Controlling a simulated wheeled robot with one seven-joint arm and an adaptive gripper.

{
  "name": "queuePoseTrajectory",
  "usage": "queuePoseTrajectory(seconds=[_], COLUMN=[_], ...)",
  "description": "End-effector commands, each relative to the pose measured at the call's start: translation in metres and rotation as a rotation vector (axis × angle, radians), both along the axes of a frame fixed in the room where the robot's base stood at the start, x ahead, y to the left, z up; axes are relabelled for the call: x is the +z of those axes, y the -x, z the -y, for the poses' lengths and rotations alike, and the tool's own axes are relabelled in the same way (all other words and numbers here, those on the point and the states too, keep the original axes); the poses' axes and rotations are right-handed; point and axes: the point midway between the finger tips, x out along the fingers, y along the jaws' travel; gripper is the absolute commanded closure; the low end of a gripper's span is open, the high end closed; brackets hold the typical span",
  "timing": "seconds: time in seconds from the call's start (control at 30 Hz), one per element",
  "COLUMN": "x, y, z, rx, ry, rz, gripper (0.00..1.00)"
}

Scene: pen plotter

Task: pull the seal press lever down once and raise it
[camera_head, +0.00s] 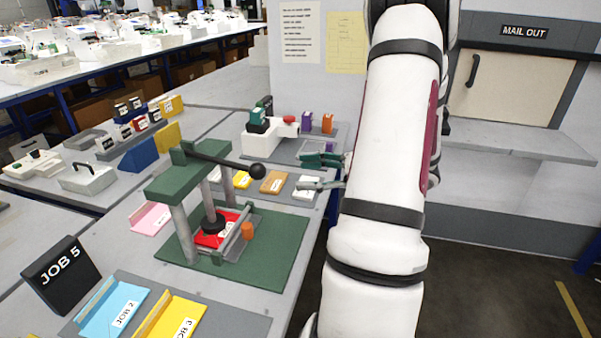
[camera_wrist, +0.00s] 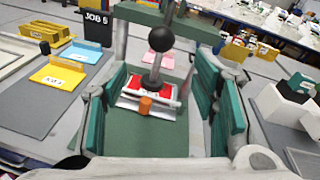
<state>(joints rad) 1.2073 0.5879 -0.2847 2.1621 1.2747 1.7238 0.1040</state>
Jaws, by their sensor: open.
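The seal press (camera_head: 190,178) is a dark green frame on grey posts, standing on a green base (camera_head: 275,252). Its dark lever (camera_head: 218,159) ends in a black ball knob (camera_head: 257,171) and points out to the right, nearly level. A red card (camera_head: 215,233) lies under the press stamp. My gripper (camera_head: 322,173) is open and empty, right of the knob and apart from it. In the wrist view the knob (camera_wrist: 162,39) is ahead, beyond the space between my green fingers (camera_wrist: 155,115).
Several coloured cards (camera_head: 272,182) lie behind the press. Blue and yellow folders (camera_head: 112,308) and a black JOB 5 sign (camera_head: 61,276) are at the front left. A small device with a red button (camera_head: 288,124) stands behind. The MAIL OUT hatch (camera_head: 509,85) is at the right.

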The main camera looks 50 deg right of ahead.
Motion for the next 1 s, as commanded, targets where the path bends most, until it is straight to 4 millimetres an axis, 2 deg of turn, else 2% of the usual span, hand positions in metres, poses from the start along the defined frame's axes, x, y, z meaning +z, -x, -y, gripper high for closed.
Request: queuePoseTrajectory(seconds=[0.27, 0.5, 0.67, 0.87, 1.0], x=[0.002, 0.03, 0.043, 0.039, 0.029], y=[-0.001, -0.006, -0.008, -0.019, -0.037], z=[0.001, 0.012, 0.019, 0.012, -0.002], rx=[0.008, 0.092, 0.103, 0.104, 0.106], ry=[0.0, -0.037, -0.053, -0.061, -0.061], rz=[-0.011, -0.213, -0.329, -0.35, -0.35], gripper=[0.46, 0.46, 0.46, 0.46, 0.46])
